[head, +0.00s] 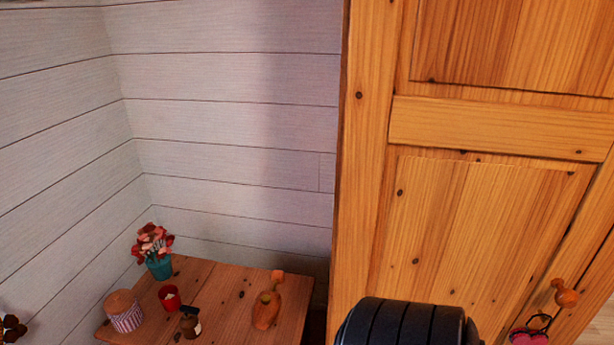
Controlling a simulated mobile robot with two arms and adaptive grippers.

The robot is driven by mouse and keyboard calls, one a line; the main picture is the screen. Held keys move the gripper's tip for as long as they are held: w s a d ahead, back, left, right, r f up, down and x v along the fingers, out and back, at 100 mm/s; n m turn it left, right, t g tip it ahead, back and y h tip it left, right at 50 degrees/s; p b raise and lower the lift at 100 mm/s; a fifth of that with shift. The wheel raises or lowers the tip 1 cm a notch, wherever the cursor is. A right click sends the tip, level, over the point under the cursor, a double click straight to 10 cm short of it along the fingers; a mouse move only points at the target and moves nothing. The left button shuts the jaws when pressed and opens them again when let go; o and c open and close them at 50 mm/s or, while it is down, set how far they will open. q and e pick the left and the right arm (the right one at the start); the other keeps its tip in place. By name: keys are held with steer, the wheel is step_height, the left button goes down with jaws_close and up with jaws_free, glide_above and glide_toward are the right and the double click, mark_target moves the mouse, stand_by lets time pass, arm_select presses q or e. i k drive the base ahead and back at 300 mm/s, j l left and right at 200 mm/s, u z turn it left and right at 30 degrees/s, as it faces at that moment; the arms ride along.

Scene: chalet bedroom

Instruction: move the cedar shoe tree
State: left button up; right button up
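An orange-brown wooden piece (267,308) with a small block-like end lies on the right part of a wooden table (226,287). It looks like the cedar shoe tree. Nothing touches it from above. Neither of my grippers shows in the head view. A dark ribbed cylinder at the bottom centre right appears to be part of my arm.
The table also holds a potted red flower (158,262), a striped jar (125,315), a red cup (170,298) and a brown bottle (190,324). A pine wardrobe (455,130) with a wooden knob (565,294) and hanging red heart (529,338) stands right.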

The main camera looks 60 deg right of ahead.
mark_target(264, 316)
steer(key=z, duration=1.75)
steer(key=i+j, duration=0.2)
steer(key=j, duration=0.15)
steer(key=i+j, duration=0.2)
steer(key=j, duration=0.15)
steer(key=i+j, duration=0.2)
steer(key=j, duration=0.15)
